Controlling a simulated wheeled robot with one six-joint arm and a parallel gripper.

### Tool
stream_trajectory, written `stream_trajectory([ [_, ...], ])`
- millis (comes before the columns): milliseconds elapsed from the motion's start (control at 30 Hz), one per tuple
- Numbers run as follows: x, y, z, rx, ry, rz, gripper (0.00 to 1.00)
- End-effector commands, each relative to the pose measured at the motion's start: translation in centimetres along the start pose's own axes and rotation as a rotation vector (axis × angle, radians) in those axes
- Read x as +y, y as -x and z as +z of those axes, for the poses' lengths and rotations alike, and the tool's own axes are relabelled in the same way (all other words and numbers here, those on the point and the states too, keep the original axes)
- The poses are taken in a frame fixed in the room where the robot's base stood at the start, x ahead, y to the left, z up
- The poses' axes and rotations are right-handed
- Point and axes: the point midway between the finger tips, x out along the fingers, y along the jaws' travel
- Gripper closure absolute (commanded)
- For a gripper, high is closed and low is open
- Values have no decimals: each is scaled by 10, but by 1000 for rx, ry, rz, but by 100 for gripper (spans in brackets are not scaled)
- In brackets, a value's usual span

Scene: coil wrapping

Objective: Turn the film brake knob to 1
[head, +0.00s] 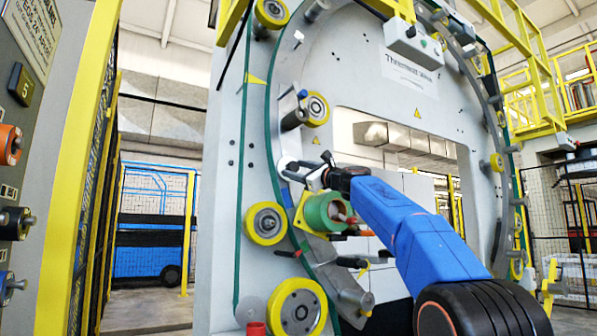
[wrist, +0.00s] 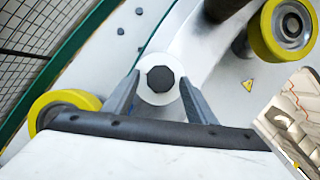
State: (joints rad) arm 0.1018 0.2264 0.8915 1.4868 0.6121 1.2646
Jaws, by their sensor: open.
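In the wrist view, a dark many-sided knob (wrist: 160,79) stands at the middle of a white round disc (wrist: 151,95) on the wrapping machine's pale ring carriage. I take it as the film brake knob; no numbers or pointer are readable on it. My gripper (wrist: 160,73) is open, one grey finger on each side of the knob, with gaps visible. I cannot tell how far the fingertips are from it in depth. In the head view, my gripper (head: 322,172) is beside the pale arm of the carriage, above the green film roll (head: 324,213); the knob is not clearly seen there.
Yellow rollers surround this spot: one above (head: 315,109), one lower left (head: 265,223), one below (head: 297,307). A yellow roller (wrist: 285,24) is also at upper right in the wrist view. A control panel (head: 25,150) stands at far left.

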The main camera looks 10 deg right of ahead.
Motion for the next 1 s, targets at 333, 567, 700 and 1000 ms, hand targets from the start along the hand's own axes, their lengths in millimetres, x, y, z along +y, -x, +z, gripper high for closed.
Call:
stream_trajectory([
  [333, -1, 27, 1, 1, 0, -1, 49],
  [567, -1, 64, 1, 1, 0, -2, 49],
  [700, -1, 89, 0, 2, 1, -2, 49],
  [1000, -1, 144, 0, 2, 1, -2, 49],
])
